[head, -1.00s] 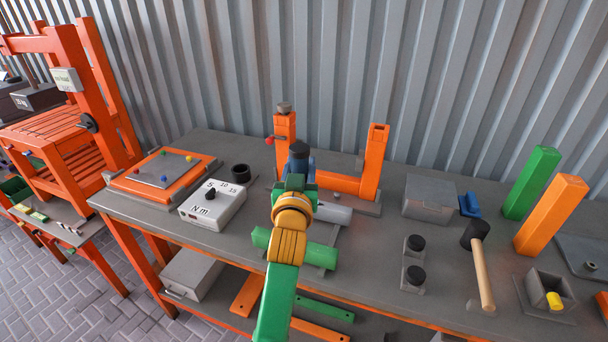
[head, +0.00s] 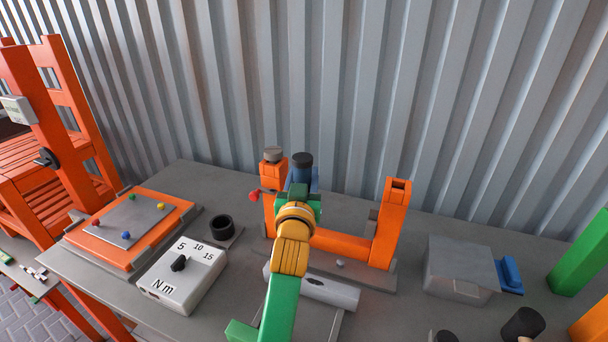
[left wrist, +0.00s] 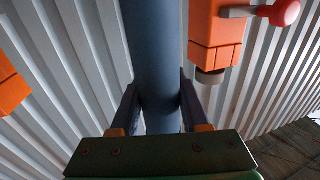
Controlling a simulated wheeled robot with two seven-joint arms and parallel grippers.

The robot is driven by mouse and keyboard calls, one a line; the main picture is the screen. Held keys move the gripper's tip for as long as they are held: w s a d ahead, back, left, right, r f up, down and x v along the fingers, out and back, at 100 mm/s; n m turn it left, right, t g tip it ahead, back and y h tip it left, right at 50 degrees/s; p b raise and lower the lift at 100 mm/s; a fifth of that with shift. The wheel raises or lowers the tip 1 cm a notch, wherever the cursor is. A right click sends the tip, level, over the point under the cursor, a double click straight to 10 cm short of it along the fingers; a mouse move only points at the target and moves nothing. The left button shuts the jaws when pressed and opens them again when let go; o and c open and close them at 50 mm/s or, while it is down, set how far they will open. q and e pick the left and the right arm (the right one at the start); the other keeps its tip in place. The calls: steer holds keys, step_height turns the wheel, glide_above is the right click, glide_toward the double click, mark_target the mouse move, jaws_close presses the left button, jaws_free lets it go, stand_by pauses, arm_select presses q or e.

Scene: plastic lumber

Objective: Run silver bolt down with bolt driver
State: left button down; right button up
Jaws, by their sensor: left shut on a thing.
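The silver bolt (head: 273,154) sits at the top of the left orange post of a U-shaped orange frame (head: 350,243). It also shows on the post's end in the left wrist view (left wrist: 210,77). The bolt driver is a dark blue cylinder (left wrist: 157,60) with a black top (head: 302,160). My left gripper (left wrist: 158,105) is shut around the driver, which stands roughly upright just right of the bolt post in the head view, apart from the bolt. The driver's lower end is hidden behind my wrist. My right gripper is not in view.
A red-knobbed lever (head: 255,195) sticks out left from the bolt post. A white torque box (head: 183,275), a black ring (head: 221,227) and an orange-edged board (head: 133,230) lie left. A grey box (head: 455,268) stands right. Corrugated wall (head: 430,100) closes the back.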

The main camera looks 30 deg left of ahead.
arm_select(q)
steer(key=shift+w+a+f+p, duration=0.15)
steer(key=shift+w+a+p, duration=0.05)
steer(key=shift+w+p, duration=0.1)
step_height(320, 180, down, 6)
steer(key=b, duration=0.4)
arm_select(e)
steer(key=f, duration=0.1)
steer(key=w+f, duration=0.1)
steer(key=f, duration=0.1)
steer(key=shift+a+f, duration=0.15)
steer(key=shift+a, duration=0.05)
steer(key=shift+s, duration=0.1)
arm_select(q)
steer(key=shift+p, duration=0.4)
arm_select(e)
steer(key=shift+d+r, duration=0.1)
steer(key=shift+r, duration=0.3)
